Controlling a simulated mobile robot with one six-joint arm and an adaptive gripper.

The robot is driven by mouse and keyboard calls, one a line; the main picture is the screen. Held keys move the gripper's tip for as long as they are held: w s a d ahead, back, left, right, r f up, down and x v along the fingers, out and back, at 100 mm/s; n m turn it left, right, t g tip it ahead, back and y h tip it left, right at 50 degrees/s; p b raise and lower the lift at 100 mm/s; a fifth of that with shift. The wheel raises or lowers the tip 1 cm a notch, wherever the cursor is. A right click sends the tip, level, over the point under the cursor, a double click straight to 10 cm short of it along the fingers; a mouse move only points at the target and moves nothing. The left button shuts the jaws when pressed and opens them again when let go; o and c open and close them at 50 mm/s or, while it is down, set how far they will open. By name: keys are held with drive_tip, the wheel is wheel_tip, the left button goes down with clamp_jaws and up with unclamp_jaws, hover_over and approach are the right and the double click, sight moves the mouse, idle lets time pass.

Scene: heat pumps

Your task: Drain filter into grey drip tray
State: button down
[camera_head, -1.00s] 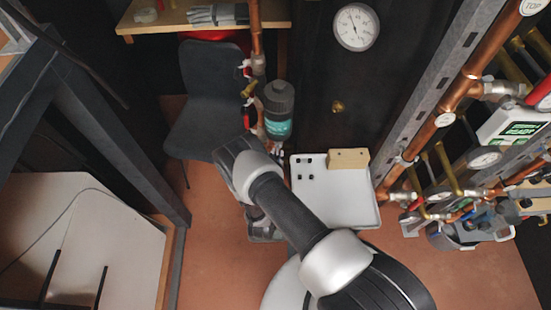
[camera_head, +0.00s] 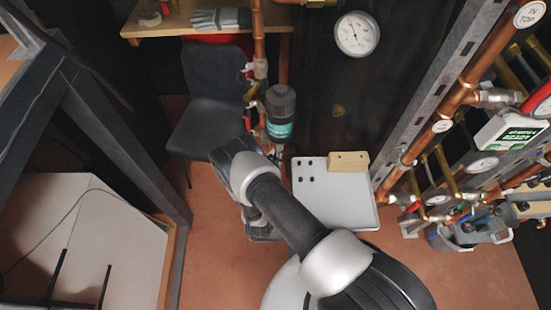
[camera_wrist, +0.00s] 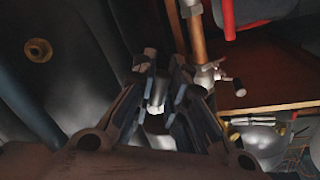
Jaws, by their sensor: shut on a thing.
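The filter (camera_head: 281,112) is a dark upright canister with a teal label, on copper pipework at the back. A pale grey tray (camera_head: 350,213) lies below and right of it; I cannot tell whether it is the drip tray. My arm crosses the head view from the lower right, and its wrist is just below and left of the filter. My gripper (camera_wrist: 168,66) shows in the wrist view with its fingers close together. A small pale part (camera_wrist: 157,96) shows between them. I cannot tell clearly what it is; the contact is dark.
A grey bucket (camera_head: 462,238) stands at the right under pipes and gauges. A dark chair (camera_head: 212,95) and a shelf with a glove (camera_head: 219,18) are behind.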

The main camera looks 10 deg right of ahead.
drive_tip(key=m, duration=0.1)
drive_tip(key=a+r+m+p, duration=0.1)
drive_tip(key=shift+w+r+m+g+p, duration=0.1)
drive_tip(key=shift+m+g+p, duration=0.2)
drive_tip(key=r+m+y+p, duration=0.1)
drive_tip(key=m, duration=0.1)
drive_tip(key=a+r+m+p, duration=0.1)
drive_tip(key=m+p, duration=0.1)
drive_tip(key=m, duration=0.1)
drive_tip(key=r+m+y+p, duration=0.1)
drive_tip(key=m+p, duration=0.1)
drive_tip(key=shift+w+a+r+m+y, duration=0.1)
drive_tip(key=shift+a+m+y, duration=0.15)
drive_tip(key=shift+m+y, duration=0.05)
drive_tip(key=shift+p, duration=0.3)
drive_tip(key=c, duration=1.6)
unclamp_jaws()
